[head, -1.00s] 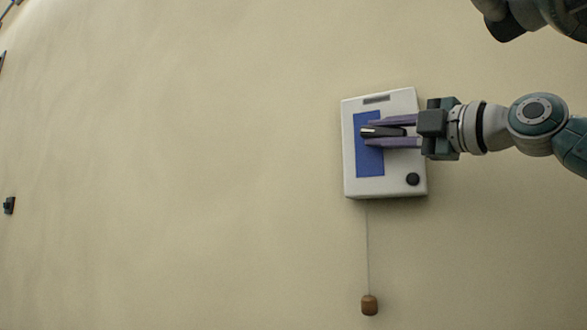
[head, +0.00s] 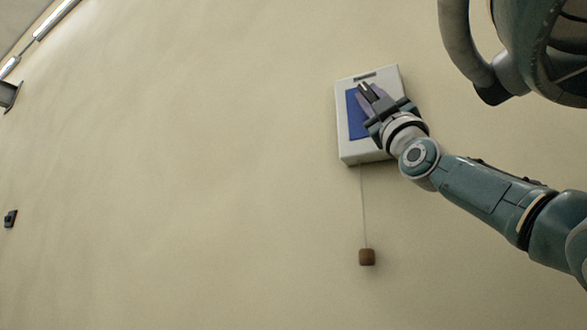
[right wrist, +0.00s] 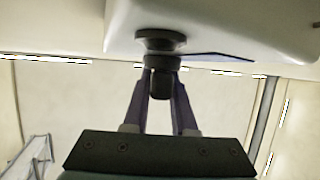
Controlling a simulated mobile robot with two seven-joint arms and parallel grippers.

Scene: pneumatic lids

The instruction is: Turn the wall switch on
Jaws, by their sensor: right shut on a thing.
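The wall switch is a white box (head: 342,125) with a blue panel (head: 356,118), mounted on the beige wall right of centre. Its dark handle (head: 366,90) points up and slightly left. My right gripper (head: 370,96) is shut on the handle, its purple fingers on either side, and reaches in from the lower right. In the right wrist view the fingers close around the dark handle (right wrist: 161,82), which sticks out from a round base on the white box (right wrist: 225,30). My left gripper is not in view.
A wooden knob (head: 367,257) hangs on a thin cord below the box. A small dark fitting (head: 10,218) is on the wall at the far left. A lamp tube (head: 57,18) shows at the upper left. The wall between is bare.

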